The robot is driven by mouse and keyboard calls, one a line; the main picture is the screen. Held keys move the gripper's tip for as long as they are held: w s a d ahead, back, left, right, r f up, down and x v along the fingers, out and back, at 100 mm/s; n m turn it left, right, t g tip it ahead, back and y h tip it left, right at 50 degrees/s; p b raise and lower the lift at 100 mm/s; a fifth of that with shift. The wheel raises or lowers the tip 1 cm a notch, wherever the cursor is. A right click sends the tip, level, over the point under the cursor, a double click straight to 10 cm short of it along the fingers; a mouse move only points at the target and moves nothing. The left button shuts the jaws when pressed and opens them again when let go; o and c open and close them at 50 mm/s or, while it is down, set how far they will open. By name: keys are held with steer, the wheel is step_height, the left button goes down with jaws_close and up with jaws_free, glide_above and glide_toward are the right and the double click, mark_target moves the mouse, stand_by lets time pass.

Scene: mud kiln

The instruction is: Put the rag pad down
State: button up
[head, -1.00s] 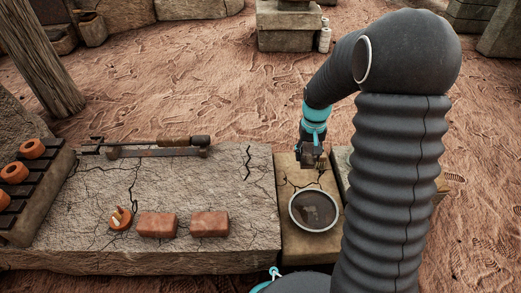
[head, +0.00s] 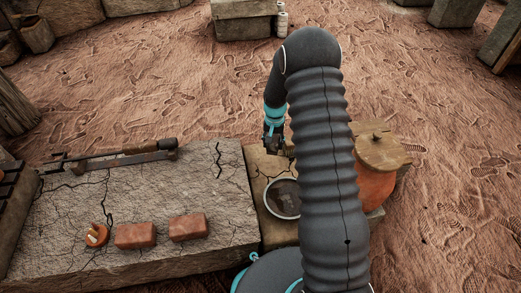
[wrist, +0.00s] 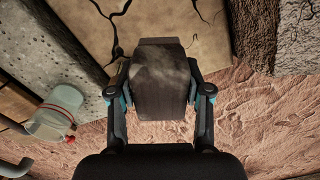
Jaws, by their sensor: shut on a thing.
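My gripper (head: 275,143) is at the far end of the tan stone block (head: 257,160), beyond the round dish. In the wrist view my gripper (wrist: 160,80) is shut on the rag pad (wrist: 159,92), a dark brown, block-like piece with a paler worn patch, held between both fingers. In the head view only a small brown edge of the pad (head: 289,151) shows beside the fingers. In the wrist view the pad is over the edge of the cracked tan stone, with reddish ground beyond. I cannot tell whether it touches the stone.
A dish with dark contents (head: 283,198) sits on the block, partly behind my arm. A lidded orange pot (head: 376,185) stands to the right. Two red bricks (head: 135,235), an orange piece (head: 96,235) and a long metal tool (head: 115,158) lie on the left slab.

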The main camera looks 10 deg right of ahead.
steer(key=w+a+f, duration=0.4)
steer(key=shift+w+b, duration=0.3)
steer(key=shift+f, duration=1.85)
steer(key=shift+f+b, duration=0.15)
steer(key=shift+b, duration=0.25)
steer(key=o, duration=1.2)
